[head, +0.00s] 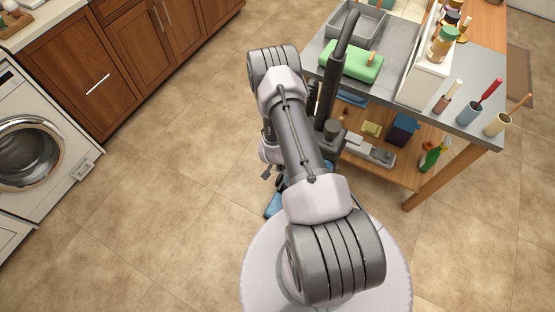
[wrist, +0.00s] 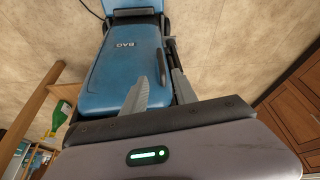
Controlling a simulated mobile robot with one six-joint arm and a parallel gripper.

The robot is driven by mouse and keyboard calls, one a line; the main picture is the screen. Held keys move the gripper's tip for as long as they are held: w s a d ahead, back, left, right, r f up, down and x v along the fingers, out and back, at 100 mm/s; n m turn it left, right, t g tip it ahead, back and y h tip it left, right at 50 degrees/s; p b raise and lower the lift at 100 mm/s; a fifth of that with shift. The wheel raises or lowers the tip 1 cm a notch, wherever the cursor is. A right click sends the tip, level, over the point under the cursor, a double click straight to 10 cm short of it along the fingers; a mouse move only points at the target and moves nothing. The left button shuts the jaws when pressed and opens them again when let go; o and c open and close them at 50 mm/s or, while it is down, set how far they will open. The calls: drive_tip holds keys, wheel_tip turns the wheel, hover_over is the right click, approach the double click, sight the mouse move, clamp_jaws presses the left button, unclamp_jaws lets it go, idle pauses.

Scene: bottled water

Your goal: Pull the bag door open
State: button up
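A blue vacuum body fills the upper middle of the wrist view, with a dark frame around it. Its bag door (wrist: 112,72) is a blue panel marked "BAG" and looks shut. The right finger lies beside the door's right edge. In the head view my arm hides most of the vacuum; a blue piece (head: 272,205) shows below the arm.
A grey-topped table (head: 485,65) with a lower wooden shelf stands at the right, holding cups, bottles and a green container (head: 350,62). A green spray bottle (head: 432,157) is on the shelf. Wooden cabinets (head: 85,65) and a washing machine (head: 40,140) line the left. Floor between is clear.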

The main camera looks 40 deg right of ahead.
drive_tip(key=b+x, duration=0.4)
drive_tip(key=x, duration=0.9)
drive_tip(key=shift+a, duration=0.15)
drive_tip(key=shift+r, duration=0.1)
clamp_jaws()
idle(0.5)
